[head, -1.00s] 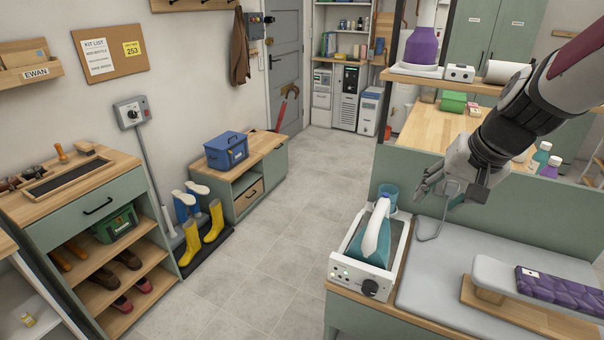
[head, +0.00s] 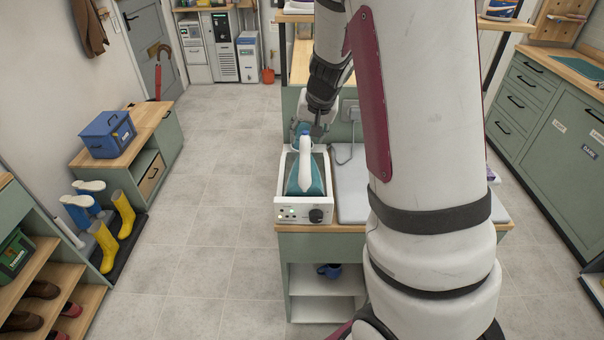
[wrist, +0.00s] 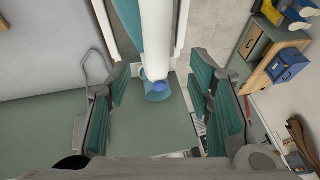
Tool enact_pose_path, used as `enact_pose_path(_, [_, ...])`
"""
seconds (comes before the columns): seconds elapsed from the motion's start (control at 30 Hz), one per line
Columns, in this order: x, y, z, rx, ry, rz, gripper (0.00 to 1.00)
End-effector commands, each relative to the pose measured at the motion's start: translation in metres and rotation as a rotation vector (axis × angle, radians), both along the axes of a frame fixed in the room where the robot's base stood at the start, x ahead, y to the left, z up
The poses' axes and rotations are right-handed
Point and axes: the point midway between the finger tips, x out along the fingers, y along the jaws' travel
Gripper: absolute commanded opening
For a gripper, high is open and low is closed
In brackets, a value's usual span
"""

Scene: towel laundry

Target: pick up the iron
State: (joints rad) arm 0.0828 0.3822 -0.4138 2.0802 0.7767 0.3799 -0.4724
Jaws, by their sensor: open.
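The iron (head: 306,170), teal with a white handle, rests in a white station with knobs (head: 290,214) on the workbench. My gripper (head: 309,132) is at the far end of the iron, seen small in the head view. In the wrist view my gripper (wrist: 160,98) is open, with a teal-padded finger on each side. The iron's white handle (wrist: 156,38) reaches down from the top of that view into the space between the fingers. The fingers stand apart from it.
A grey pad (head: 350,188) lies right of the station, partly hidden by my arm. A grey cord (head: 343,154) runs at the bench's back near a green panel. The floor to the left (head: 215,190) is clear, with a low cabinet and boots beyond.

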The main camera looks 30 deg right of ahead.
Motion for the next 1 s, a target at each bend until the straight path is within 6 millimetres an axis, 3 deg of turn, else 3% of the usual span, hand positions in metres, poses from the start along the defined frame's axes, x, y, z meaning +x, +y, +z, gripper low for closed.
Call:
enact_pose_path(0.27, [0.006,-0.001,-0.019,0.002,0.002,-0.001,0.47])
enact_pose_path(0.53, [0.018,-0.003,-0.053,0.001,0.001,-0.001,0.47])
enact_pose_path(0.87, [0.021,-0.003,-0.059,0.000,0.000,0.001,0.47])
enact_pose_path(1.0, [0.021,-0.003,-0.059,0.000,0.000,0.001,0.18])
